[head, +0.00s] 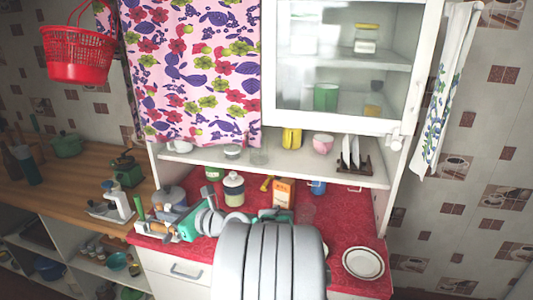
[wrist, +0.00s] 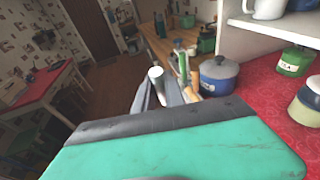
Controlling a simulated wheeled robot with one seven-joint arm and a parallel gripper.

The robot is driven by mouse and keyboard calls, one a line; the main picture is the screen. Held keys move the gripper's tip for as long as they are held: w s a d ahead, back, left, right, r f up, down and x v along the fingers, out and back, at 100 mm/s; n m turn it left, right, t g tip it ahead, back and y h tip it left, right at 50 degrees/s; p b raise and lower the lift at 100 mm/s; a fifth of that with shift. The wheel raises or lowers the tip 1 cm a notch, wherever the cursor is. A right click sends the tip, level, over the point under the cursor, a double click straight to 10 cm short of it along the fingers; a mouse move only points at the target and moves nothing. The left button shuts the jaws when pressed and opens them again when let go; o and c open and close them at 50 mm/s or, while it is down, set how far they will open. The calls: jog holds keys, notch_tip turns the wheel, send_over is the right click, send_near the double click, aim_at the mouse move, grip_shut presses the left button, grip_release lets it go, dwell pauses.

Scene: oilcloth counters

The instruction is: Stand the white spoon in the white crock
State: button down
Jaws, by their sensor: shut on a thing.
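In the wrist view my gripper (wrist: 160,92) is shut on the white spoon (wrist: 156,72). Only a pale rounded end of the spoon shows above the dark fingers; the rest is hidden. In the head view my gripper (head: 178,234) is over the left end of the red counter, small and partly covered by my own arm. Just beyond the fingers, a green handle (wrist: 183,68) and an orange-brown handle (wrist: 194,86) stick up close together. I cannot make out the white crock for certain; my gripper covers much of that spot.
A blue-grey lidded pot (wrist: 218,75) stands close to the right of the handles. A lidded jar (head: 233,189) and an orange box (head: 283,193) stand farther right. A shelf (head: 290,167) overhangs the back of the red counter. A plate (head: 362,263) lies at the right.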

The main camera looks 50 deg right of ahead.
jog(key=s+d+r+m+g+h+p, duration=0.25)
jog(key=s+d+r, duration=0.45)
jog(key=d, duration=0.4)
jog(key=s+d+r+m+g+h+p, duration=0.1)
jog(key=s+d+r+m+h, duration=0.2)
jog(key=s+d, duration=0.8)
notch_tip(320, 180, down, 13)
jog(key=w+d+n+b, duration=0.1)
jog(key=b, duration=0.8)
jog(key=shift+f+b, duration=0.15)
jog(key=shift+b, duration=0.25)
jog(key=c, duration=1.3)
grip_release()
